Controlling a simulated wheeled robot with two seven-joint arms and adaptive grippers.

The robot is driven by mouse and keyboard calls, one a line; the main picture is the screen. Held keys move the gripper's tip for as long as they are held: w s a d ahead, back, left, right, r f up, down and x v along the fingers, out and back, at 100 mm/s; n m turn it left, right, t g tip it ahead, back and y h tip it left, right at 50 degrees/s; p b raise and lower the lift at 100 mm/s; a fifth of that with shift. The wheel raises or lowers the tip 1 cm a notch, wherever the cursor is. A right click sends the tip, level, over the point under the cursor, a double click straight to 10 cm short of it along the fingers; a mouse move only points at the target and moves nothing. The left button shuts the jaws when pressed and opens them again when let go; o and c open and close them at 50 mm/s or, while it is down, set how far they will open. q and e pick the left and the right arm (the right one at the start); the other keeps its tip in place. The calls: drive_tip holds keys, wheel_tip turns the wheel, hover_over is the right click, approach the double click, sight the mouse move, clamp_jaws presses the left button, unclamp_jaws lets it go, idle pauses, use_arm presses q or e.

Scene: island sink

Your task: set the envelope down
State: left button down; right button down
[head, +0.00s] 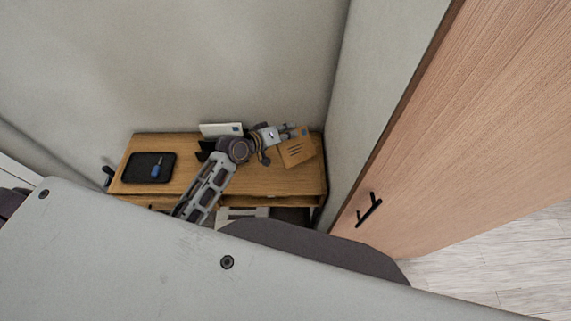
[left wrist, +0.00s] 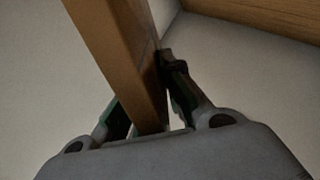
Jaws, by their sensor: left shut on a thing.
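The envelope (head: 297,150) is brown with dark lines on its face. It is at the right end of the wooden table (head: 270,182) in the head view, tilted. I cannot tell whether it touches the tabletop. My left gripper (head: 288,133) is shut on its upper edge. In the left wrist view the envelope (left wrist: 122,52) runs as a brown slab between the two fingers of my left gripper (left wrist: 150,100). My right gripper is not in view.
A black tray (head: 136,168) with a blue-handled tool (head: 155,170) lies on the table's left part. A white card (head: 221,129) with a blue mark stands at the back. Walls close in behind and right; a wooden door (head: 440,130) stands further right. The table's front right is clear.

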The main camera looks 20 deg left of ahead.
use_arm(q)
drive_tip(key=shift+w+a+f+n+g+h+b, duration=0.3)
drive_tip(key=shift+a+f+n+g, duration=0.2)
drive_tip(key=shift+a+n, duration=0.35)
drive_tip(key=shift+w+a+f+n+g+h+b, duration=0.15)
drive_tip(key=shift+w+a+f+n+g, duration=0.25)
drive_tip(key=shift+a+n, duration=0.4)
drive_tip(key=shift+w+a+f+n+g+h+b, duration=0.15)
drive_tip(key=shift+w+a+f+n+g+b, duration=0.35)
drive_tip(key=shift+n, duration=0.55)
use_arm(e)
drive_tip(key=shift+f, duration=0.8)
use_arm(q)
drive_tip(key=shift+s+f, duration=0.1)
drive_tip(key=shift+f, duration=0.15)
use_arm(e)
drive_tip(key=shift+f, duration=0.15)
